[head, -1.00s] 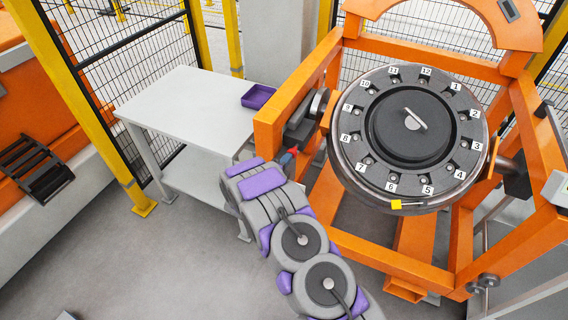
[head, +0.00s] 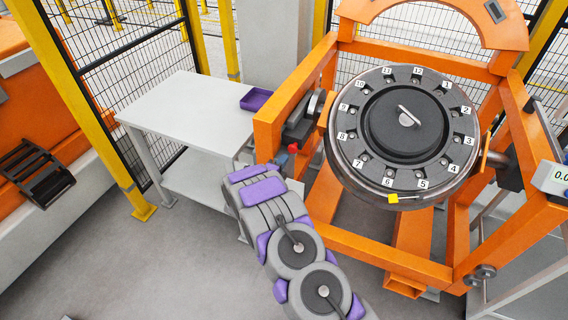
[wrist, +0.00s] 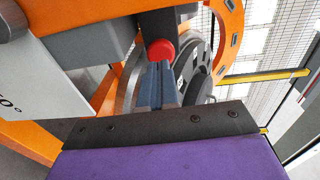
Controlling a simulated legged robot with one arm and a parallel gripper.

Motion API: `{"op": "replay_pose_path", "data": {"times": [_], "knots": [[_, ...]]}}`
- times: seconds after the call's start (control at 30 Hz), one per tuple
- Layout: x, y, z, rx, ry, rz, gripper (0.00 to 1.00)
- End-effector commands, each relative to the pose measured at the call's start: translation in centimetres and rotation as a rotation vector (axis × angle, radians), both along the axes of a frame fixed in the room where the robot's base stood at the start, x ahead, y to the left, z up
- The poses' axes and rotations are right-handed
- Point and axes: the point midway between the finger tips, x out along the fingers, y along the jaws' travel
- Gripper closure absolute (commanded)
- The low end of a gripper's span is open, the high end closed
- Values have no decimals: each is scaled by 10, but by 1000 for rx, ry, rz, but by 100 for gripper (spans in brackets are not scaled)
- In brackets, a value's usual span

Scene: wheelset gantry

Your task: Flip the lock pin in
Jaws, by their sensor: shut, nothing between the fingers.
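The lock pin shows as a red round knob (wrist: 161,51) on a dark stem in the wrist view, below a grey housing. In the head view the red knob (head: 292,147) is small, at the left side of the orange gantry. My gripper (wrist: 158,70) is shut and empty, its blue-grey fingers pointing at the knob from just below it in the picture. I cannot tell whether they touch it. In the head view my gripper (head: 282,159) is mostly hidden by my own wrist.
The orange gantry (head: 270,135) holds a round wheel (head: 405,125) with numbered positions and a yellow tag (head: 393,198). A white table (head: 185,105) with a purple tray (head: 256,99) stands left. Black mesh fencing is behind.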

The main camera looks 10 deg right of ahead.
Motion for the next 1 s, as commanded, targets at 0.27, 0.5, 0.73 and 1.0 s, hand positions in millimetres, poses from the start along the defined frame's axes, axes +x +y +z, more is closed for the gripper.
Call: {"op": "replay_pose_path", "data": {"times": [0.27, 0.5, 0.73, 1.0], "knots": [[-32, 18, 1, 8, 5, 3, 100], [-62, 47, 3, 6, 6, 5, 100], [-77, 62, 4, 0, 4, 2, 100], [-79, 57, 4, 8, 2, 1, 100]]}}
